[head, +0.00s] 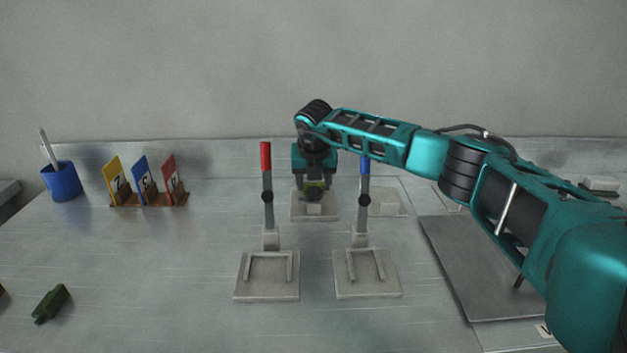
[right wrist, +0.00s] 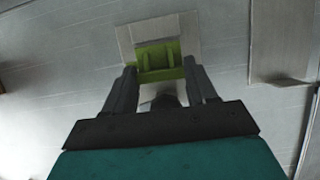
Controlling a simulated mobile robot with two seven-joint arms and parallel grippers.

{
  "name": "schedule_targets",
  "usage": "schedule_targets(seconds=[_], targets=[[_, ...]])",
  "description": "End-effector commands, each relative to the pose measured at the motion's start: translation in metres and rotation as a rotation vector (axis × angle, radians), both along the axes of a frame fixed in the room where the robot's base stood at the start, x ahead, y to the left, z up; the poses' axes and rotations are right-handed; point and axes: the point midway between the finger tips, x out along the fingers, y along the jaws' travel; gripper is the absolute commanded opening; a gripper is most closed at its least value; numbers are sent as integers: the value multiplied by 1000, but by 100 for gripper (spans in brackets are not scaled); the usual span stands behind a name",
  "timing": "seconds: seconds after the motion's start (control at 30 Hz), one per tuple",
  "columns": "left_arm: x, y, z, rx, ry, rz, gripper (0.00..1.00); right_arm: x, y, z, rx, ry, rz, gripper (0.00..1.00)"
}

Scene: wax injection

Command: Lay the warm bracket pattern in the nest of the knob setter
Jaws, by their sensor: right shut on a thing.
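A yellow-green bracket pattern (right wrist: 158,74) is between the two fingers of my right gripper (right wrist: 160,82), with its pronged side facing away from the palm in the right wrist view. In the head view the right gripper (head: 314,188) points down at the middle back of the table, with a little green of the pattern showing. A pale square block with a plate (head: 326,214) is under it; I cannot tell whether the pattern touches it. Which fixture is the knob setter is not marked. My left gripper is not in view.
Two grey fixtures with nests stand in front, one with a red-topped lever (head: 266,158), one with a blue-topped lever (head: 364,168). A dark green piece (head: 50,303) lies front left. Card holder (head: 150,199) and blue cup (head: 62,182) stand back left; a grey plate (head: 460,260) lies right.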

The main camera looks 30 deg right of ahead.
Motion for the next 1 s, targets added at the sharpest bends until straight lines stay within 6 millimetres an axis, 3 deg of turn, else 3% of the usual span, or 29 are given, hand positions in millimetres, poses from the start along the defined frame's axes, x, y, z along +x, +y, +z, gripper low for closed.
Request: schedule_targets(seconds=[1.0], targets=[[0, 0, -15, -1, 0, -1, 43, -2, -2, -28, -3, 10, -5, 28]])
